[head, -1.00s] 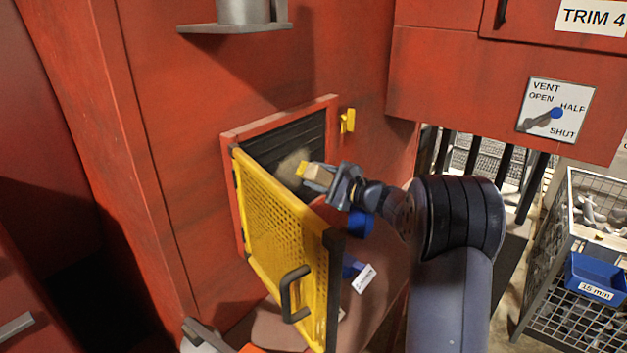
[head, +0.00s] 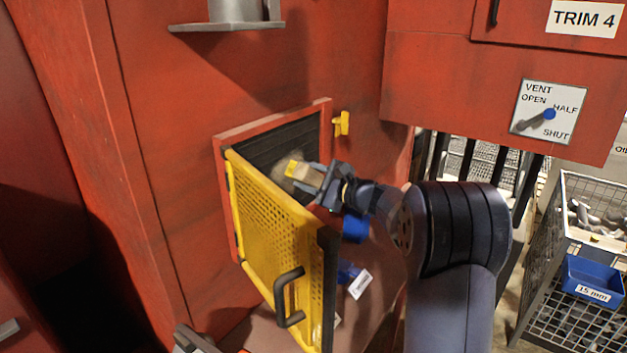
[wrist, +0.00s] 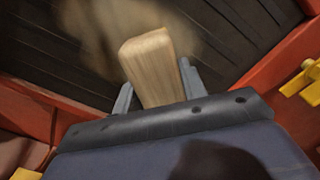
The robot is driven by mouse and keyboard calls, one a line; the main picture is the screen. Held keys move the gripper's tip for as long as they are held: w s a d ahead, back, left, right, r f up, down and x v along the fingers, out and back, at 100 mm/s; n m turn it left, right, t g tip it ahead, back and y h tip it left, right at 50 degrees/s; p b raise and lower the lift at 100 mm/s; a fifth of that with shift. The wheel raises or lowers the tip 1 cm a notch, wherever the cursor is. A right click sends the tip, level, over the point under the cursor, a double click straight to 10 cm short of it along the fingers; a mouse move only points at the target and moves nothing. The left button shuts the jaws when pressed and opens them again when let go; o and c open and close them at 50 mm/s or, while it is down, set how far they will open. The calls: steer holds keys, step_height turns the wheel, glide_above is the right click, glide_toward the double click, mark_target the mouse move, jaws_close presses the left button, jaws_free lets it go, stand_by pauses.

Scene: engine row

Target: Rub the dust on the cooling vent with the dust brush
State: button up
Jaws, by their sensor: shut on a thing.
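My gripper (head: 318,180) is shut on the dust brush (head: 297,170), which shows a pale wooden block with a yellow part in the head view. In the wrist view the brush (wrist: 153,65) stands between the two grey fingers and points at the vent. The cooling vent (head: 285,146) is a dark slatted panel in a red frame (wrist: 268,78). A tan dust patch (wrist: 125,22) lies on the slats right behind the brush; the brush and gripper hide part of it. I cannot tell whether the bristles touch the slats.
A yellow perforated door (head: 270,240) with a dark handle (head: 288,297) hangs open, close to the left of my gripper. A yellow latch (head: 341,124) is on the frame's right. A vent lever plate (head: 541,112) and a wire rack (head: 575,270) are at right.

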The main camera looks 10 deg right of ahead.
mark_target(312, 168)
steer(key=shift+s+a+b, duration=1.5)
steer(key=shift+s+a, duration=0.1)
steer(key=shift+a, duration=0.15)
steer(key=shift+s+a+r+b, duration=0.85)
steer(key=shift+s+a+b, duration=0.95)
steer(key=shift+s+a, duration=0.85)
steer(key=shift+w+d+p, duration=1.1)
steer(key=shift+w+d, duration=3)
steer(key=shift+d, duration=0.05)
steer(key=shift+w+d+p, duration=0.7)
steer(key=shift+w+d, duration=0.5)
steer(key=shift+w, duration=0.05)
steer(key=shift+r+p, duration=0.5)
steer(key=shift+r, duration=0.4)
steer(key=shift+s+a+f+b, duration=0.2)
steer(key=shift+s+a+b, duration=0.15)
steer(key=shift+b, duration=0.2)
steer(key=shift+s+a+r+b, duration=0.1)
steer(key=shift+s+a+b, duration=0.8)
steer(key=shift+s, duration=0.2)
